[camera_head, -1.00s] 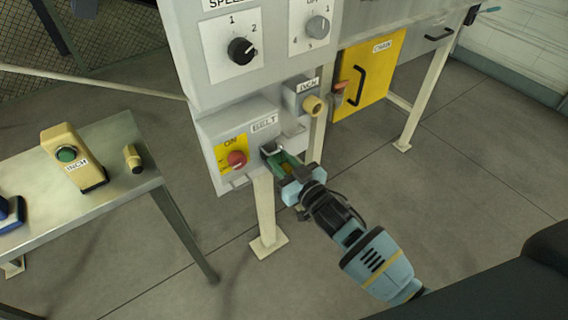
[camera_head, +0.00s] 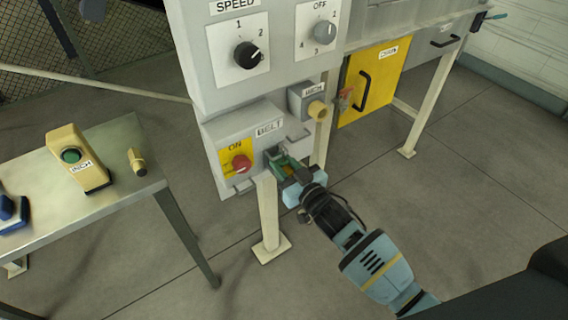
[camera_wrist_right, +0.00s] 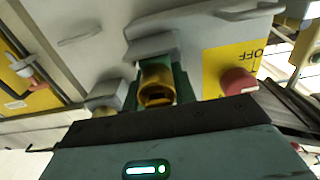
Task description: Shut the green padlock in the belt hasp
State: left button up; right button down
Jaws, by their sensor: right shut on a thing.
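The green padlock (camera_head: 284,167) is at the front of the grey belt box (camera_head: 240,127), beside its red knob (camera_head: 241,163). My right gripper (camera_head: 295,175) is shut on the padlock from the lower right. In the right wrist view the padlock (camera_wrist_right: 181,84) shows green sides and a brass-coloured end facing the camera, right under the grey belt hasp (camera_wrist_right: 152,46). The padlock's far end meets the hasp; I cannot tell whether its shackle is through or closed. My left gripper is not in view.
A grey inch box (camera_head: 303,99) with a brass-coloured round part (camera_head: 317,111) sits just above right. A yellow chain door (camera_head: 376,80) is further right. Floor at right is clear.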

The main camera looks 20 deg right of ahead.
jog(key=shift+c, duration=2.1)
grip_release()
jog(key=shift+f, duration=0.1)
jog(key=shift+p+v, duration=0.5)
jog(key=shift+v, duration=0.55)
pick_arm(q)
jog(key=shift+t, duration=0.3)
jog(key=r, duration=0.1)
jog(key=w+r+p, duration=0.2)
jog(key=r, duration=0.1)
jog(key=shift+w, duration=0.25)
pick_arm(e)
jog(key=v, duration=0.5)
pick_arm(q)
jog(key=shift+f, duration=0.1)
